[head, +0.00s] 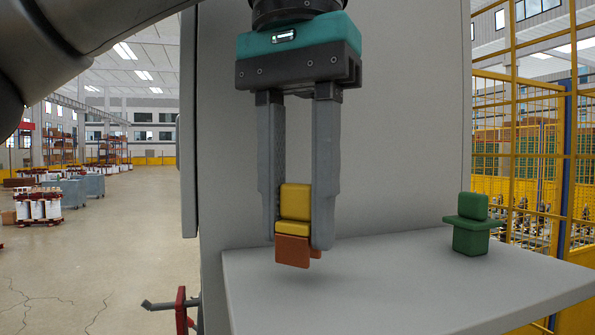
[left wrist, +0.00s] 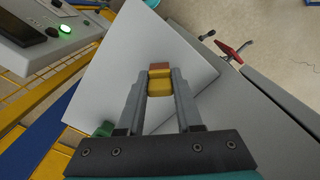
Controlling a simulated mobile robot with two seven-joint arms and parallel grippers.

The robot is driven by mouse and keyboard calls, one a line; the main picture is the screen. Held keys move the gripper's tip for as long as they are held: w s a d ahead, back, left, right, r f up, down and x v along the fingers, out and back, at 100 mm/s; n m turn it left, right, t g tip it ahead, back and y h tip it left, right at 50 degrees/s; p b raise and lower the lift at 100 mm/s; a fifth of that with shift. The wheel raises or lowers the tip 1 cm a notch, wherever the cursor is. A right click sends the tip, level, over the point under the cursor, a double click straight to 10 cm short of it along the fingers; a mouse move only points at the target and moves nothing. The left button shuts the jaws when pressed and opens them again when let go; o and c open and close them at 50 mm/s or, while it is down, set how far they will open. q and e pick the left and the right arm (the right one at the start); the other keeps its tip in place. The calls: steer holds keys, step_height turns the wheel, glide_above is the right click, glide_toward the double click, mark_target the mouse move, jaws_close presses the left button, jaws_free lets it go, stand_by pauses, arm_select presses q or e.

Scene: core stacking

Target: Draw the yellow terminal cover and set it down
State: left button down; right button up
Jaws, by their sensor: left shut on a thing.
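My left gripper (head: 296,243) points down over the grey shelf (head: 400,290), its two fingers shut on the yellow terminal cover (head: 293,211). The cover is a stepped yellow block with a narrower upper part. An orange-brown block (head: 293,252) sits directly under it, between and just below the fingertips. In the left wrist view the yellow cover (left wrist: 160,87) lies between the fingers with the orange-brown block (left wrist: 160,67) beyond it. I cannot tell for sure whether the orange-brown block touches the shelf. My right gripper is not in view.
A green flanged piece (head: 472,226) stands upright at the shelf's right side. A grey cabinet wall (head: 400,130) rises behind the shelf. A red-handled clamp or lever (head: 181,310) is left of the shelf. The shelf's front and middle are bare.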

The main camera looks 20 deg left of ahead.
mark_target(299, 184)
arm_select(q)
steer(key=shift+f+b, duration=0.35)
steer(key=shift+f, duration=0.35)
stand_by(0.4)
steer(key=c, duration=0.5)
jaws_free()
steer(key=shift+r+p, duration=0.35)
steer(key=shift+r, duration=3.3)
